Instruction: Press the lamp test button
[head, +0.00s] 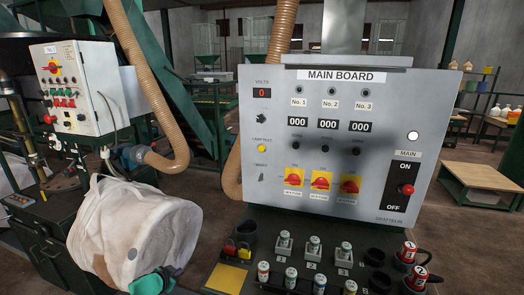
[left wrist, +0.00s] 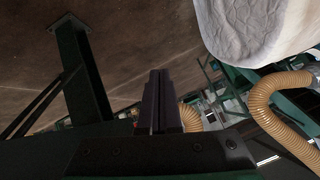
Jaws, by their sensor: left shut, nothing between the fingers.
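The lamp test button (head: 261,148) is a small yellow button on the left side of the grey main board (head: 225,150), just under its LAMP TEST label. Nothing covers it in the head view. My left gripper (left wrist: 161,76) shows in the left wrist view with its two dark fingers together and nothing between them. Its fingers cannot be made out clearly in the head view, and the button does not show in the left wrist view. My right gripper is in neither view.
A white bag (head: 130,235) stands at the lower left and shows in the left wrist view (left wrist: 255,25). A tan hose (head: 150,100) hangs left of the board. The console below carries several small cans, cups, padlocks (head: 238,250) and a yellow pad (head: 227,278).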

